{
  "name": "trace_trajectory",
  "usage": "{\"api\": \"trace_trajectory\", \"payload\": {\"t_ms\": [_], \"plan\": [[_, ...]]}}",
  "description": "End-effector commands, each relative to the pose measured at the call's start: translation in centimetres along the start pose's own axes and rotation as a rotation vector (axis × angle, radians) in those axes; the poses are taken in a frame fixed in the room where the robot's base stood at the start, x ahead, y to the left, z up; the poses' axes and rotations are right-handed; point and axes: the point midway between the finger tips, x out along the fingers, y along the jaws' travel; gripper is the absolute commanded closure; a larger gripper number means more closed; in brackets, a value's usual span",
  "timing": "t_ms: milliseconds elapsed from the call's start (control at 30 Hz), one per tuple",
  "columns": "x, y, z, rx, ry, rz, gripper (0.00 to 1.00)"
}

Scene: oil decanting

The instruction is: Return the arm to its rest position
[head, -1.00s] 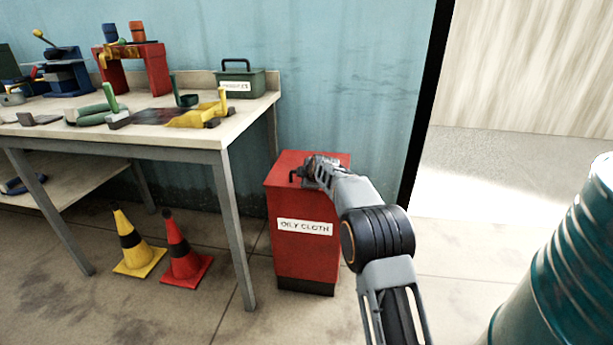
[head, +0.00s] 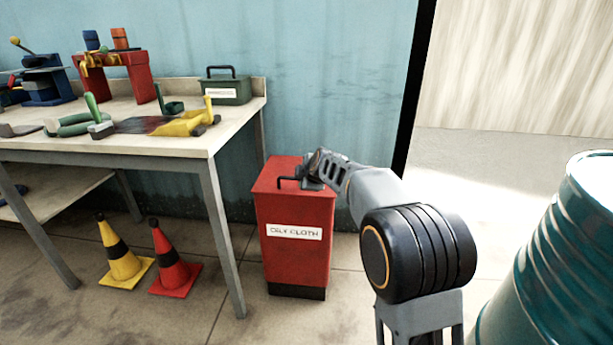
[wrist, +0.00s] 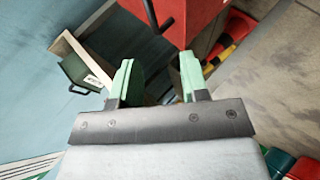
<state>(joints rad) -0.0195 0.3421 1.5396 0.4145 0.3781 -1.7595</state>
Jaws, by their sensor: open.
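My gripper (wrist: 155,80) is open and empty in the wrist view, its two pale green fingers apart with nothing between them. In the head view my gripper (head: 308,170) shows small and partly hidden by my arm, in front of or over the lid of the red oily cloth bin (head: 290,215). I cannot tell the exact gap to the lid. The bin's lid is shut, with a dark handle on top. The bin also shows at the top of the wrist view (wrist: 195,20), beyond the fingers. My arm reaches in from the lower right, bent.
A workbench (head: 180,143) with tools and a green box (head: 227,90) stands at the left. A yellow cone (head: 122,262) and a red cone (head: 173,265) stand under it. A teal drum (head: 560,260) stands at the right. The floor between bin and drum is partly open.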

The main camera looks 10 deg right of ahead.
Motion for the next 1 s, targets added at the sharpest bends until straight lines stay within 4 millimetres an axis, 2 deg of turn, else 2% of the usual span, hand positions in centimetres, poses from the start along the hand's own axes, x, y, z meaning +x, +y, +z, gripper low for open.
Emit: {"api": "trace_trajectory", "payload": {"t_ms": [467, 567, 667, 767, 1000], "plan": [[-0.8, 0.1, 0.0, 0.002, 0.0, 0.0, 0.59], [-2.1, 0.7, -0.4, 0.029, -0.001, -0.011, 0.59], [-5.5, 1.7, -1.1, 0.105, -0.007, -0.04, 0.59], [-10.3, 2.7, -2.0, 0.232, -0.026, -0.09, 0.59], [-23.4, 3.1, -3.7, 0.61, -0.141, -0.224, 0.59]]}}
